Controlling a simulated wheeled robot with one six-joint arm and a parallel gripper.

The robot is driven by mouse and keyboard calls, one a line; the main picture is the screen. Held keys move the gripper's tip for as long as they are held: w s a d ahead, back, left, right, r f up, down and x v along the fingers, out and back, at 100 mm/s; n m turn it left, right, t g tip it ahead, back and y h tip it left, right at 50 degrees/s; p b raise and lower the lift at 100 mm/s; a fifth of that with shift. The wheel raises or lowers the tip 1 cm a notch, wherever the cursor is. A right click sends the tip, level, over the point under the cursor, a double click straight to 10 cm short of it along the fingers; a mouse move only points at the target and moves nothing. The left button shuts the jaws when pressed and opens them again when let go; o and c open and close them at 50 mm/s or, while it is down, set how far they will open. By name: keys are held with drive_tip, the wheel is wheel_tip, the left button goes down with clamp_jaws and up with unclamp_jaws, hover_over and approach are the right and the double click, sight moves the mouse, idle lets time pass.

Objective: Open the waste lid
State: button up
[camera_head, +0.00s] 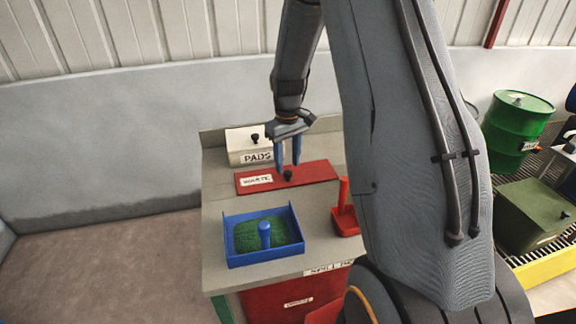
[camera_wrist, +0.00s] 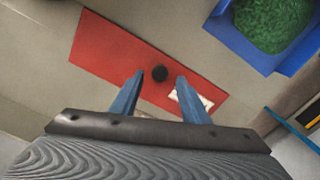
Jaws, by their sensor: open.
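The waste lid (camera_head: 318,172) is a flat red panel with a white label, set in the grey bench top and lying flat. It also shows in the wrist view (camera_wrist: 110,52). A small black knob (camera_head: 288,175) stands on the lid and shows in the wrist view (camera_wrist: 160,73) between the fingertips. My gripper (camera_head: 288,165) has two blue fingers, open and pointing down over the lid. In the wrist view my gripper (camera_wrist: 160,80) has a finger on each side of the knob, with gaps between. I cannot tell the exact height of the fingertips against the knob.
A white PADS box (camera_head: 243,143) stands behind the lid. A blue tray (camera_head: 230,250) with green granules and a blue handle is in front. A red scoop (camera_head: 345,215) stands at the right. A green drum (camera_head: 517,130) and a dark green box (camera_head: 530,215) are further right.

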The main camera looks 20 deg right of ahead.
sight(288, 172)
drive_tip(key=shift+f, duration=1.5)
clamp_jaws()
